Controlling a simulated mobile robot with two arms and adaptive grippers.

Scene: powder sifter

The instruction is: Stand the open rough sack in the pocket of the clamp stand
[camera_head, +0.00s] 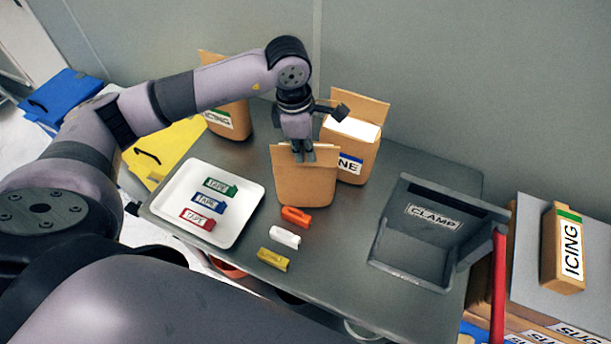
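A brown open sack (305,188) with no label showing stands upright on the grey table, its back panel raised above the mouth. My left gripper (303,156) points down at the top of this sack, its fingertips overlapping the raised panel. Whether the fingers are closed on the panel is too small to tell. The dark grey clamp stand (408,262), labelled CLAMP, is on the right side of the table. Its pocket looks empty. No label on any sack visibly reads rough. My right gripper is not in view.
A sack ending in "NE" (368,157) stands right behind; an ICING sack (232,122) stands back left. Orange (296,216), white (285,237) and yellow (272,260) clips lie in front. A red bar (498,280) rises beside the stand.

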